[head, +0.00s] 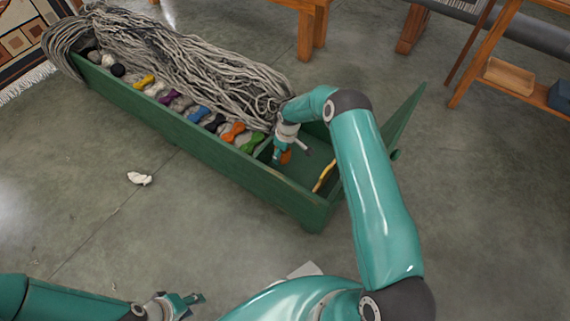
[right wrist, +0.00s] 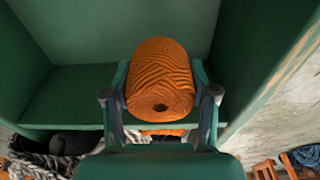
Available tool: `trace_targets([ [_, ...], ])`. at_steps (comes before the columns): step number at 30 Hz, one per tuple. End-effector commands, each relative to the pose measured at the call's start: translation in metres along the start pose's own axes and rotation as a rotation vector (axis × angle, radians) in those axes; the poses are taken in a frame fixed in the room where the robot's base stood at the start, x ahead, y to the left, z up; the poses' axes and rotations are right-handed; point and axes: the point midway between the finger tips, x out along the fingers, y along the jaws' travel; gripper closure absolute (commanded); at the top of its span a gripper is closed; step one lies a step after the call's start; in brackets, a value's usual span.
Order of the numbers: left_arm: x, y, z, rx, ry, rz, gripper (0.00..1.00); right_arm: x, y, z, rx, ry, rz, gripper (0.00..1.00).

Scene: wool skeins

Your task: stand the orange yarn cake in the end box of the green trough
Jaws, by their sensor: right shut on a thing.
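The green trough (head: 185,135) runs from the upper left to the centre of the head view. Its end box (head: 296,178) is at the near right end. My right gripper (head: 284,153) is down at this box, shut on the orange yarn cake (right wrist: 160,75). The cake sits between both fingers in the right wrist view, with green walls behind and beside it. In the head view only a small orange part shows past the gripper. I cannot tell whether it touches the box floor. My left gripper (head: 185,302) is low in the head view, away from the trough; its jaw opening is unclear.
Grey yarn strands (head: 180,55) and several coloured skeins (head: 197,113) fill the rest of the trough. A yellowish strip (head: 324,177) lies in the end box. A green panel (head: 402,120) slants up at its right. A white scrap (head: 139,178) lies on open floor.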

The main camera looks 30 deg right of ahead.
Motion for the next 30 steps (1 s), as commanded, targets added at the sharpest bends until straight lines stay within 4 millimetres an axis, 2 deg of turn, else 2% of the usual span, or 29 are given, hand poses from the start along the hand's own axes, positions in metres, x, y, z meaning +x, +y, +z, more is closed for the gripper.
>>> trace_targets([
  [1, 0.004, -0.002, 0.0, 0.0, 0.0, 0.0, 0.6, 0.011, 0.0, 0.002, 0.001, 0.0, 0.0, 0.77],
  [9, 0.008, -0.003, 0.0, 0.0, 0.0, 0.0, 0.6, 0.029, 0.001, 0.004, 0.001, 0.001, 0.001, 0.77],
  [16, 0.018, -0.006, 0.0, 0.0, 0.0, 0.0, 0.6, 0.061, 0.0, 0.009, 0.0, 0.0, 0.0, 0.77],
  [29, 0.022, -0.008, 0.0, 0.0, 0.0, 0.0, 0.6, 0.068, 0.001, 0.01, 0.001, 0.001, 0.001, 0.77],
  [30, 0.021, -0.008, 0.0, 0.0, 0.0, 0.0, 0.6, 0.067, 0.001, 0.01, 0.001, 0.001, 0.001, 0.39],
])
